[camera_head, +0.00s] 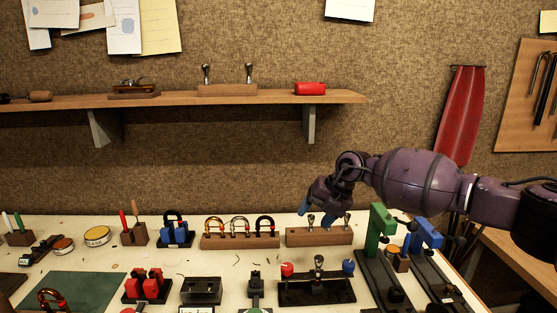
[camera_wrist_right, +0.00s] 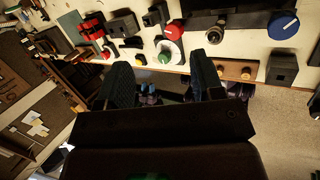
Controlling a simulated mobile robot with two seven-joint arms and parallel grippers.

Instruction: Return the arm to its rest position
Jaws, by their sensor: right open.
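My right arm comes in from the right in the head view, its purple links stretched level above the back of the bench. My right gripper (camera_head: 317,212) hangs at its end with blue fingers pointing down, in front of or above a wooden block (camera_head: 335,238) holding small metal pieces. In the right wrist view, the two dark fingers of my right gripper (camera_wrist_right: 163,68) stand wide apart with nothing between them. I cannot tell the height of the fingertips over the block. My left gripper is not in view.
A wall shelf (camera_head: 180,101) runs behind.

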